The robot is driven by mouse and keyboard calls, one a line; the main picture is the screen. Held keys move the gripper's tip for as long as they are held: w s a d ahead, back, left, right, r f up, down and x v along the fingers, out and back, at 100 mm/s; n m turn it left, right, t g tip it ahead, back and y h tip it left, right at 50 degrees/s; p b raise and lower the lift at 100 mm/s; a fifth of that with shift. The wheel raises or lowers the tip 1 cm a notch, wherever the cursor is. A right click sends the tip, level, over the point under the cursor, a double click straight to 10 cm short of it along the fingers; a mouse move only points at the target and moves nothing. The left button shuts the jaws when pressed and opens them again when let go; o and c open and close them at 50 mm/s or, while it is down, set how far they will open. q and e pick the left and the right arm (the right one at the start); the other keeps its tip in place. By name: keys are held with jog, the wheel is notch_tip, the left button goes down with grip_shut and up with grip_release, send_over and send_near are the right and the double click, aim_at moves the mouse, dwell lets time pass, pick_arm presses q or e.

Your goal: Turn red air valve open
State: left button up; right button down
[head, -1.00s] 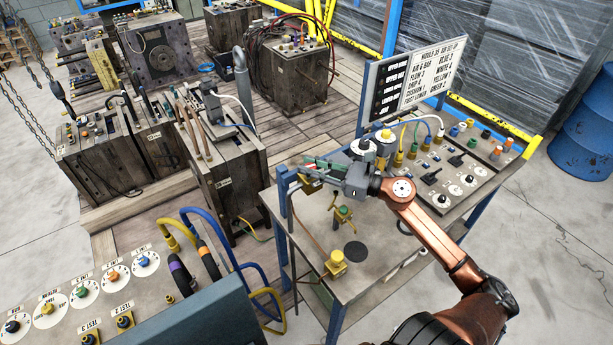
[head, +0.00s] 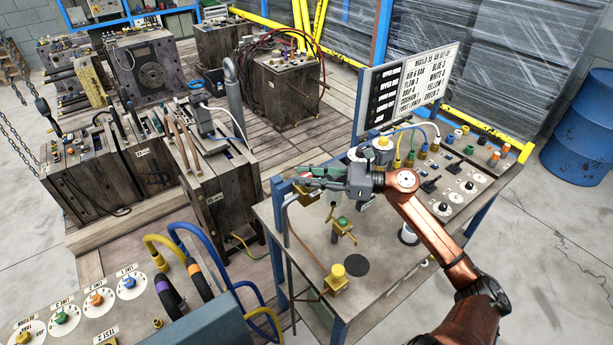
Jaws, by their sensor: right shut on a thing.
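My right gripper (head: 318,177) reaches in over the back left of the bench (head: 385,287), its fingers pointing left. It is shut at the brass-coloured valve body (head: 304,196) beside the blue post and pipe. The fingers cover the red handle of the air valve, so I cannot see how far it is turned. My left gripper is out of view.
A green-topped brass fitting (head: 342,226) and a yellow-capped one (head: 338,279) stand on the bench below my right gripper. A sign board (head: 420,88) and a panel of knobs and plugs stand at right. A teal-edged panel with hoses (head: 215,322) is at lower left.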

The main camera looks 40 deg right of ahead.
jog(key=c, duration=1.6)
grip_release()
jog(key=v, duration=1.2)
